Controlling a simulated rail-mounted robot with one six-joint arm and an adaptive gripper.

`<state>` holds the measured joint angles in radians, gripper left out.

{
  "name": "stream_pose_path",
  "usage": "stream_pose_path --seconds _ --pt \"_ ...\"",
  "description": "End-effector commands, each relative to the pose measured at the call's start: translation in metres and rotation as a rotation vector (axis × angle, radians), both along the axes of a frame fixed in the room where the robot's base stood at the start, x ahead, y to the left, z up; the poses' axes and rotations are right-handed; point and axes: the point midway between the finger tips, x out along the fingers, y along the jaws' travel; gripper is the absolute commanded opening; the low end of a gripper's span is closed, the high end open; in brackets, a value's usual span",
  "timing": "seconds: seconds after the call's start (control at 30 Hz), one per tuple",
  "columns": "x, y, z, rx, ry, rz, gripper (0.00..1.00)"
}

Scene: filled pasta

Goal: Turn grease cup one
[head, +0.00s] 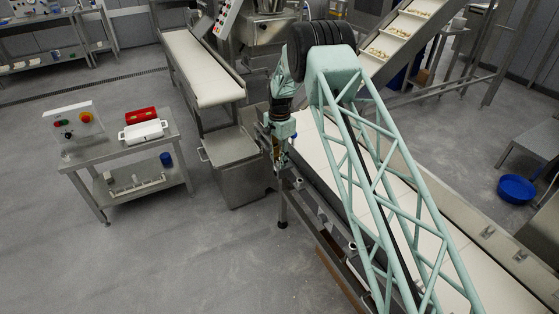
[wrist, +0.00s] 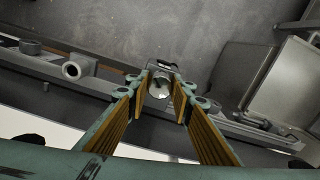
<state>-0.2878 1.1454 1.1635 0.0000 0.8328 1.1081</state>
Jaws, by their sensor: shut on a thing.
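My gripper (wrist: 161,96) reaches down beside the conveyor frame, its ridged orange-brown fingers shut on a small round metallic grease cup (wrist: 159,87) on the frame's side. The fingers hide the sides of the cup. Whether the held one is cup one cannot be told from any marking.
Another round fitting (wrist: 72,70) sticks out from the conveyor rail, left of my gripper in the wrist view. A steel bin (head: 234,165) stands close to the left of my gripper. A steel cart (head: 125,165) with a control box stands farther left, with open floor around it.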

Motion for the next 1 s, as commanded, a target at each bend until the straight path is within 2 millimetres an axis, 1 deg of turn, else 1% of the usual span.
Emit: stream_pose_path --seconds 0.3,0.7,0.73,0.87,1.0 --pt "0.0001 -0.0001 0.0 0.0 0.0 -0.083 0.11" --pt "0.0001 -0.0001 -0.0001 0.0 0.0 -0.091 0.11" --pt "0.0001 -0.0001 -0.0001 0.0 0.0 -0.09 0.22" --pt "0.0001 -0.0002 -0.0001 0.0 0.0 -0.09 0.34" --pt "0.0001 -0.0001 -0.0001 0.0 0.0 -0.09 0.35"
